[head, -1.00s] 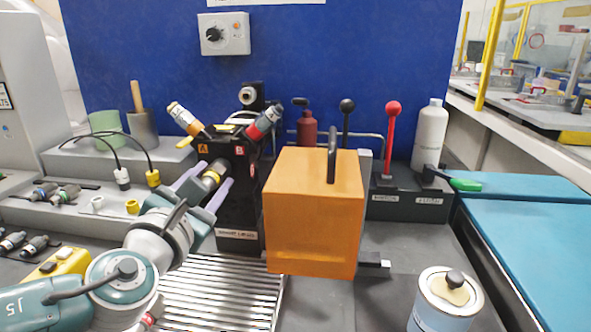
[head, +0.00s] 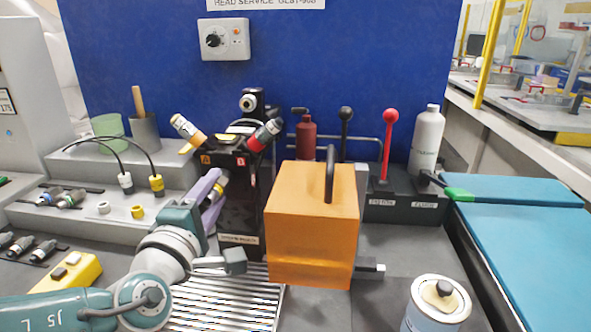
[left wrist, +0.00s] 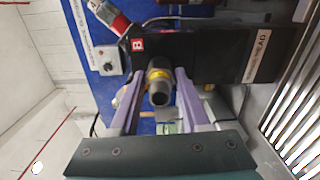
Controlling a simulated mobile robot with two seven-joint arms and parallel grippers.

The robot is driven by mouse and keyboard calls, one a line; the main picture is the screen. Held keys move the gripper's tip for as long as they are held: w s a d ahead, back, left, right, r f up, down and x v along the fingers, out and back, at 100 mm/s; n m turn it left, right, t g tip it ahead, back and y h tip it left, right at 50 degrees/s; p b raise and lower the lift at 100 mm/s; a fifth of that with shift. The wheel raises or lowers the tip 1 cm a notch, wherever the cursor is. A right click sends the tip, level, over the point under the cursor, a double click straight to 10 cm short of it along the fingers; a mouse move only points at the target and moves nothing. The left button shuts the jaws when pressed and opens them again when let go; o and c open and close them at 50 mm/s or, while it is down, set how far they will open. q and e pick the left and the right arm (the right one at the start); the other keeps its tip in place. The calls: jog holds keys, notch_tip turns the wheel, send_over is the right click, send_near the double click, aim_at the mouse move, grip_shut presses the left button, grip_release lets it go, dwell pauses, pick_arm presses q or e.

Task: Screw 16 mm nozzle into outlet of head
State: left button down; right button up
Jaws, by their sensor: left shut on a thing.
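The dispensing head is a black block (head: 238,205) with an orange A tag and a red B tag, at the middle of the bench. My left gripper (head: 213,190) has lavender fingers and is at the block's left side. In the left wrist view my gripper (left wrist: 160,82) is shut on the nozzle (left wrist: 159,92), a dark cylinder with a yellow band and an open end towards the camera. The nozzle's far end points at the black block (left wrist: 215,50). The outlet is hidden behind the nozzle, so I cannot tell whether threads engage. My right gripper is not in view.
An orange box (head: 312,225) with a black handle stands right of the head. A slatted metal grate (head: 225,305) lies in front. A white and a yellow ring (head: 137,211) sit on the left step. A tin (head: 437,305) stands front right.

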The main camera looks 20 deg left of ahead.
pick_arm(q)
jog(key=shift+m, duration=0.6)
jog(key=c, duration=0.8)
grip_release()
jog(key=shift+m, duration=0.3)
jog(key=o, duration=0.5)
jog(key=shift+s, duration=0.1)
